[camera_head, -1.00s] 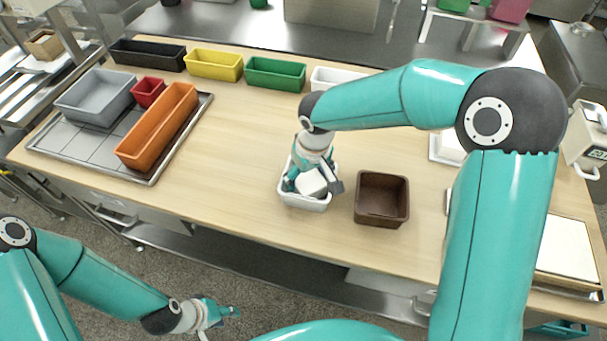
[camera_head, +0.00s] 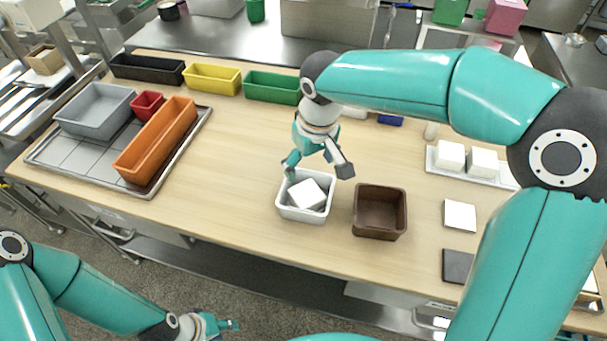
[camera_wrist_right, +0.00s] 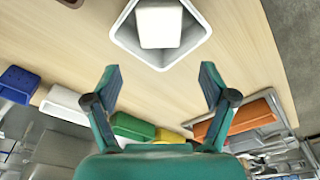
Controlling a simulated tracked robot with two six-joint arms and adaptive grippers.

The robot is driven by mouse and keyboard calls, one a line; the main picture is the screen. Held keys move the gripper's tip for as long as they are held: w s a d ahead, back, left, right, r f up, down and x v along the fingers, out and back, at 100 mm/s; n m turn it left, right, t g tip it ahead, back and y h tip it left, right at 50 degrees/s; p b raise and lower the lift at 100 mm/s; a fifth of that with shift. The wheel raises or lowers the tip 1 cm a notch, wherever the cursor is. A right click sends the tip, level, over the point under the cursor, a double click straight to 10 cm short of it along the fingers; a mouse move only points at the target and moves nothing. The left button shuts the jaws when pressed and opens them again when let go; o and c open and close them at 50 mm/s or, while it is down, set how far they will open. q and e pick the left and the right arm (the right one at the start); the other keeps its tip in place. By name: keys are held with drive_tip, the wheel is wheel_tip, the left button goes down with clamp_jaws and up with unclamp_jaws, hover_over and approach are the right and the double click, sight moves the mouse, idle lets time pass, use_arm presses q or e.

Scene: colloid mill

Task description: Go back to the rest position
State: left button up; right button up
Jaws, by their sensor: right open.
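My right gripper (camera_head: 318,168) is open and empty above and just behind a white bin (camera_head: 306,216) on the wooden table. A white block (camera_head: 307,194) lies tilted inside that bin. In the right wrist view, the open fingers of the gripper (camera_wrist_right: 160,85) stand apart with nothing between them, and the white bin (camera_wrist_right: 192,50) with the white block (camera_wrist_right: 159,24) is at the top. My left gripper (camera_head: 222,325) is low at the bottom of the head view, off the table over the floor. Its fingers are too small to judge.
A brown bin (camera_head: 380,212) stands right of the white bin. A tray (camera_head: 190,150) holds grey, red and orange bins at left. Black, yellow and green bins line the back. White blocks (camera_head: 450,155) sit on a tray at right, near a white square (camera_head: 460,215) and dark square (camera_head: 458,265).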

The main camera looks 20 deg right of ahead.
drive_tip(key=shift+s+r, duration=0.15)
drive_tip(key=shift+r, duration=0.65)
